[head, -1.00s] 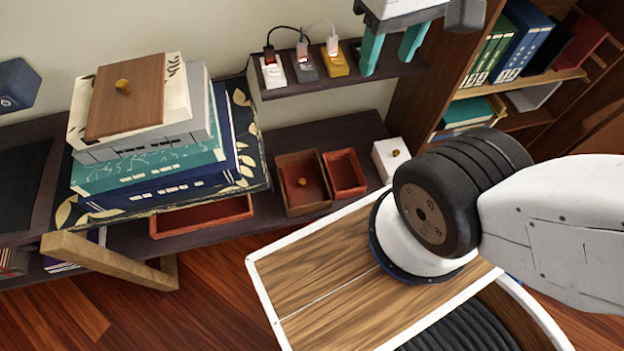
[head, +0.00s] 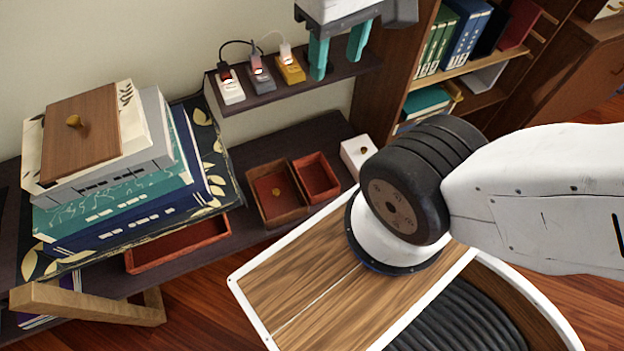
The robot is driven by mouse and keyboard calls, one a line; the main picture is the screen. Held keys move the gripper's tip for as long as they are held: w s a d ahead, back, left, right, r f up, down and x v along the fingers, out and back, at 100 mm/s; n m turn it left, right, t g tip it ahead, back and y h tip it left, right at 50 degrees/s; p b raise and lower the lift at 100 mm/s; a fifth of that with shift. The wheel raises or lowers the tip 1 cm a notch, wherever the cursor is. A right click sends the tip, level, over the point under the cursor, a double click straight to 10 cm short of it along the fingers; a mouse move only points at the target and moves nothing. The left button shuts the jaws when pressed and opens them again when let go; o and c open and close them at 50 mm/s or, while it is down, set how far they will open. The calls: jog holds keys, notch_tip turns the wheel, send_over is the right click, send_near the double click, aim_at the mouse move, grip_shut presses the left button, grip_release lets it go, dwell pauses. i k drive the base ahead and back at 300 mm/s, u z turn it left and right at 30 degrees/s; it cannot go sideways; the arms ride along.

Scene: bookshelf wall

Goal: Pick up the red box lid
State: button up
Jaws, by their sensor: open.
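A red lid with a small gold knob (head: 276,192) appears to lie inside a brown-rimmed open box (head: 254,206) on the low dark shelf. I cannot tell whether it rests flat on the box floor. My gripper (head: 336,68), with two teal fingers, is open and empty at the top of the head view. It is above and right of the red lid in the picture, by the right end of the small upper shelf, apart from the lid.
A smaller red box (head: 316,177) stands right beside it, and a white knobbed box (head: 357,153) is further right. A book stack with a wooden knobbed lid (head: 82,135) is left, above a long red tray (head: 178,246). The upper shelf (head: 300,90) holds several plugged-in switches.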

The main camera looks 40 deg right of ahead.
aim_at(278, 197)
jog(key=z, duration=1.2)
jog(key=k, duration=0.95)
jog(key=u, duration=1.3)
jog(key=i, duration=0.5)
